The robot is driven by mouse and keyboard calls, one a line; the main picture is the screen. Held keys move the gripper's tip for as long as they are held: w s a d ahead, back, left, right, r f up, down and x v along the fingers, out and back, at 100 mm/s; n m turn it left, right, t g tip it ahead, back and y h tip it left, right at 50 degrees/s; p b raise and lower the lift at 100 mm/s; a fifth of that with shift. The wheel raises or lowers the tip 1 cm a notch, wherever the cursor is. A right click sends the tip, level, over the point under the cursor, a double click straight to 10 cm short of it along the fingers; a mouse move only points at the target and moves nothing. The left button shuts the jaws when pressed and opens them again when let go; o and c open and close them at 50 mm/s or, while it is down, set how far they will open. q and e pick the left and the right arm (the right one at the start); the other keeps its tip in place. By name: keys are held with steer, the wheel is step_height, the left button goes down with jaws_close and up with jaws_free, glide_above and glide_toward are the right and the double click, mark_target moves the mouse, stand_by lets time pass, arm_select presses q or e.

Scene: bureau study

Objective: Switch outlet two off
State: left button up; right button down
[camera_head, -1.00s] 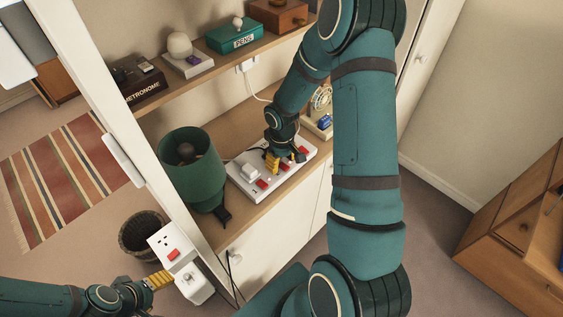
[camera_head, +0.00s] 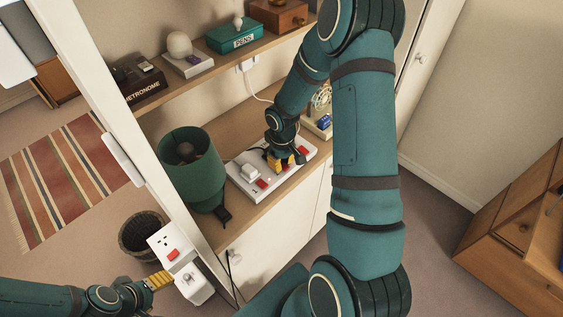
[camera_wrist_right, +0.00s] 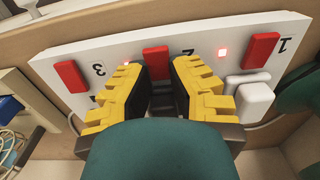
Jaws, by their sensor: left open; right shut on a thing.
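A white power strip (camera_head: 245,187) with red switches lies on the desk top. In the right wrist view, the strip (camera_wrist_right: 55,50) shows numbers 1, 2 and 3; the red switch of outlet two (camera_wrist_right: 156,60) is beside the 2. My right gripper (camera_head: 283,163) is over the strip; its yellow fingers (camera_wrist_right: 160,85) are shut on that switch, one on each side. Two small red lights glow on the strip. A white plug (camera_wrist_right: 250,97) sits near switch 1. My left gripper (camera_head: 160,279) is open at the lower left, beside a white socket box (camera_head: 168,242) with a red switch; contact is unclear.
A green lamp (camera_head: 190,165) stands left of the strip. A device with a blue part (camera_head: 323,122) stands to its right. A shelf above carries the metronome box (camera_head: 138,82) and a green pens box (camera_head: 234,36). A waste basket (camera_head: 140,235) is on the floor.

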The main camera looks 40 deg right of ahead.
steer(key=shift+s+f+t+b, duration=0.25)
steer(key=shift+t+b, duration=0.85)
steer(key=shift+b, duration=0.85)
steer(key=shift+r+t+b, duration=0.2)
steer(key=shift+t+b, duration=0.25)
steer(key=shift+t, duration=0.05)
steer(key=c, duration=0.8)
jaws_free()
steer(key=shift+r, duration=0.2)
steer(key=v, duration=1.1)
steer(key=shift+s+d+r, duration=0.1)
steer(key=shift+d+r, duration=0.05)
steer(key=shift+r, duration=0.2)
